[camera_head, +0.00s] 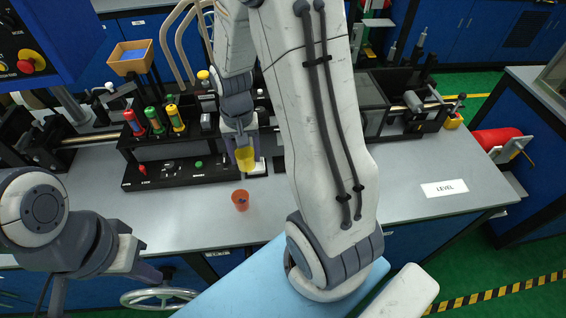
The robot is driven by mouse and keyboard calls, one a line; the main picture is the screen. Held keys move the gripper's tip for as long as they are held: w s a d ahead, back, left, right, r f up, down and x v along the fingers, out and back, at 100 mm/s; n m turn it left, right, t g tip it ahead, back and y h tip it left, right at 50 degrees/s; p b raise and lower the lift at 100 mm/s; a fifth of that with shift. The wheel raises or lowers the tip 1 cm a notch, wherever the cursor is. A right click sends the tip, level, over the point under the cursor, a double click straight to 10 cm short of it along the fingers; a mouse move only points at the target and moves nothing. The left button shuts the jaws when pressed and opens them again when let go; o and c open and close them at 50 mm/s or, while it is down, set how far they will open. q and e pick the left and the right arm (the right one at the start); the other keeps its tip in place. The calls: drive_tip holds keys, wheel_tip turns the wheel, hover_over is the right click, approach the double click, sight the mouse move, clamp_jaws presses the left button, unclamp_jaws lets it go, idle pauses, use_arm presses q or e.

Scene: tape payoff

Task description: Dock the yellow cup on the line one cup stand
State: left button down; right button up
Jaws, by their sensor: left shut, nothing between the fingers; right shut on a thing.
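The yellow cup (245,160) hangs upright or nearly so between the fingers of my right gripper (241,146). That gripper is shut on it, over the right end of a black rack base (190,176). A small pale plate (258,168) shows just behind and right of the cup. I cannot tell whether the cup touches it, or whether this is the line one cup stand. The cup hides part of what lies beneath. My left gripper (150,272) is shut and empty at the lower left, by the bench's front edge.
An orange cup (241,200) stands on the grey bench (430,170) in front of the rack. Red, green and yellow handled tools (155,121) stand at the rack's left. A LEVEL label (444,188) lies at right, with clear bench around it. My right arm hides the middle.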

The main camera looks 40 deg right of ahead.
drive_tip(key=w+d+f+m+b, duration=0.1)
drive_tip(key=w+d+f+m, duration=0.1)
drive_tip(key=d+f, duration=0.35)
drive_tip(key=w+d+f+m+b, duration=0.1)
drive_tip(key=d+f+m, duration=0.15)
drive_tip(key=d, duration=0.65)
wheel_tip(320, 180, down, 6)
drive_tip(key=b, duration=0.4)
drive_tip(key=shift+w+d+r+b, duration=0.1)
drive_tip(key=shift+d+b, duration=0.05)
drive_tip(key=shift+b, duration=0.2)
idle(0.5)
drive_tip(key=shift+f, duration=0.55)
idle(0.4)
drive_tip(key=o, duration=1)
drive_tip(key=shift+o, duration=0.2)
